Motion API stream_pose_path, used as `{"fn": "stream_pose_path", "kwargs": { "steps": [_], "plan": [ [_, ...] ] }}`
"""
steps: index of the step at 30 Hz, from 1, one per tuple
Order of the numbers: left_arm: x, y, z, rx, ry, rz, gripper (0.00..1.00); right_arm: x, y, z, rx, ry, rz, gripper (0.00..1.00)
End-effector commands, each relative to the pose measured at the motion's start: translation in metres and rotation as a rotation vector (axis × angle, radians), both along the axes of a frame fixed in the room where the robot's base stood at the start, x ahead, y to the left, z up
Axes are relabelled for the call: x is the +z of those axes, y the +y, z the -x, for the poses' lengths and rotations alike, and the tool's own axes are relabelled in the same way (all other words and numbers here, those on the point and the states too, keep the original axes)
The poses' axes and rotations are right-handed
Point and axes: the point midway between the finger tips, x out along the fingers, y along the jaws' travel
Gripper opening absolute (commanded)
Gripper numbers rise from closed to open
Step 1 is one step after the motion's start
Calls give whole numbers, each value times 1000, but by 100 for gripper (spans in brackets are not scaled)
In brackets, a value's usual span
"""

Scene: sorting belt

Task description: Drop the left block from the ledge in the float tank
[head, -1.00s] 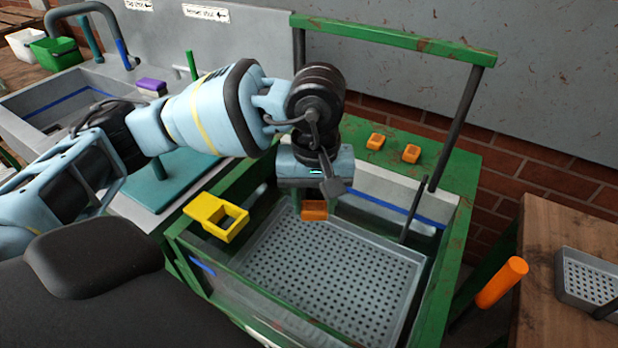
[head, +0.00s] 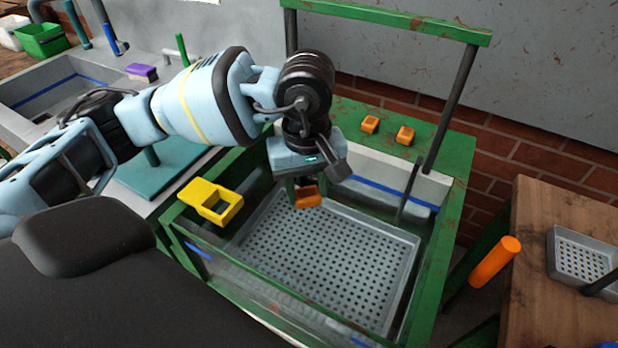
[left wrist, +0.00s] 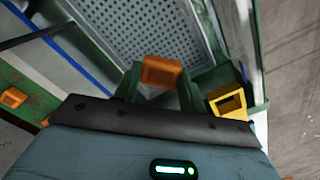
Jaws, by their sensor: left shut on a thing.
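My left gripper (head: 304,187) is shut on an orange block (head: 307,197). It holds the block over the back left part of the green-framed float tank (head: 434,270), above the grey perforated tray (head: 370,285) inside. In the left wrist view the block (left wrist: 161,71) sits between the two green fingers, with the tray (left wrist: 178,30) beyond it. The block looks clear of the tray, but its exact height is hard to tell. Two other orange blocks, one left (head: 370,124) and one right (head: 405,135), rest on the green ledge (head: 440,150) behind the tank. My right gripper is out of view.
A yellow holder (head: 211,201) sits on the tank's left rim. A green bar frame (head: 390,22) with a dark post stands over the back. A wooden table (head: 540,230) with a grey tray and an orange cylinder (head: 495,262) are at the right.

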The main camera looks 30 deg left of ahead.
Motion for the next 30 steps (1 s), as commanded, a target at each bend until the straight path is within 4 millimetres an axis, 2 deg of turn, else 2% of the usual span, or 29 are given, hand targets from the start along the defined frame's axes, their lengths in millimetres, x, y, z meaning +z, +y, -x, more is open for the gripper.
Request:
{"fn": "stream_pose_path", "kwargs": {
  "steps": [1, 15, 26, 27, 30],
  "plan": [
    [-11, 0, 1, 0, 5, 0, 19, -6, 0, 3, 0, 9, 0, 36],
    [-61, 0, 0, -1, 3, 0, 19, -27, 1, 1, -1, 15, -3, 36],
    [-65, 0, 0, -1, -1, 0, 19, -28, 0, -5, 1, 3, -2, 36],
    [-65, 0, 0, -1, -1, 1, 42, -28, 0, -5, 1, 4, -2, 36],
    [-65, 0, 0, -1, -1, 1, 55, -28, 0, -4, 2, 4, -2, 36]
  ]
}}
